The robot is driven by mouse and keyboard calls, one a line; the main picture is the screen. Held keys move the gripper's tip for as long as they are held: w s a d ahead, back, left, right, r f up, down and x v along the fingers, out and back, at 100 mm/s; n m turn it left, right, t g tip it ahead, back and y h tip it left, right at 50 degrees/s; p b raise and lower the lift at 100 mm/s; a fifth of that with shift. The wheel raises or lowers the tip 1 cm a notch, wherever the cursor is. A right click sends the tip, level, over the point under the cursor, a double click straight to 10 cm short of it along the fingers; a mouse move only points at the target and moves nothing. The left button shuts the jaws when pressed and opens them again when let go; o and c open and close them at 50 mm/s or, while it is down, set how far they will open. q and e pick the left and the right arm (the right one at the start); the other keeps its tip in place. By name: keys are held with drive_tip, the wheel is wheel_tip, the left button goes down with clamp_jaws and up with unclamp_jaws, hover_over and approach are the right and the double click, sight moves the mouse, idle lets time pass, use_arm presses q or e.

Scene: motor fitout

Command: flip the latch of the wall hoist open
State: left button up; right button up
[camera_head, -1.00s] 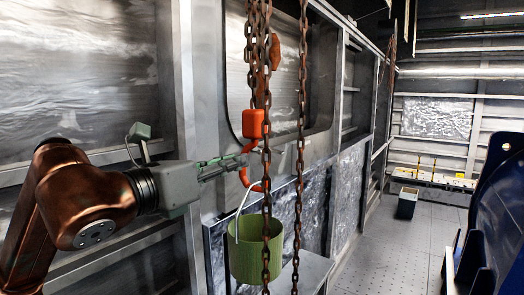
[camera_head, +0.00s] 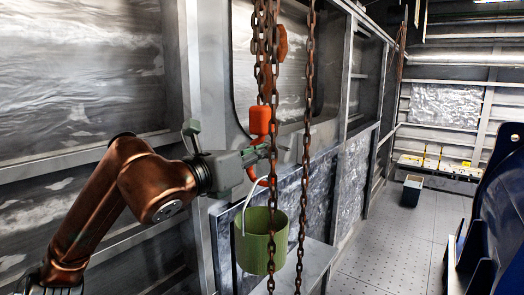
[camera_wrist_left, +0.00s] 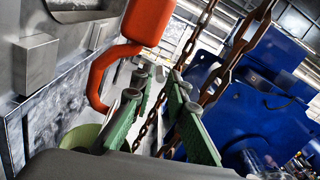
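The wall hoist shows as an orange block (camera_head: 260,121) with a curved orange hook below it, partly hidden by rusty chains and my gripper. In the left wrist view the block (camera_wrist_left: 147,20) and the hook (camera_wrist_left: 97,80) are close, left of the fingers. I cannot make out the latch as a separate part. My left gripper (camera_head: 282,150) is just below the block, beside the hook. In the left wrist view its green fingers (camera_wrist_left: 161,78) are apart, with a chain showing through the gap and nothing held. My right gripper is not in view.
A green bucket (camera_head: 253,249) with a pale curved handle is under the hook. Rusty chains (camera_head: 307,120) hang in front of the hoist. A grey ledge (camera_head: 316,262) is beside the bucket. A blue machine (camera_head: 497,215) stands at right; the floor (camera_head: 385,245) between is clear.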

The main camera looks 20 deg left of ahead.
use_arm(q)
clamp_jaws()
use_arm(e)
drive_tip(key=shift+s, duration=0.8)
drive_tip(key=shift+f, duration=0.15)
use_arm(q)
drive_tip(key=shift+a+r+n+b, duration=0.1)
drive_tip(key=shift+r+n+b, duration=0.25)
drive_tip(key=shift+n+b, duration=1.05)
drive_tip(key=shift+a+r+n+b, duration=0.1)
drive_tip(key=shift+r+n+b, duration=0.3)
drive_tip(key=shift+n+b, duration=0.95)
drive_tip(key=shift+r+n+b, duration=0.35)
drive_tip(key=shift+n+b, duration=0.9)
drive_tip(key=shift+n, duration=0.3)
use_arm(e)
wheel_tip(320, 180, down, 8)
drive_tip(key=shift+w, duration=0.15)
use_arm(q)
drive_tip(key=shift+r, duration=0.1)
drive_tip(key=shift+o, duration=0.7)
unclamp_jaws()
drive_tip(key=shift+a, duration=0.1)
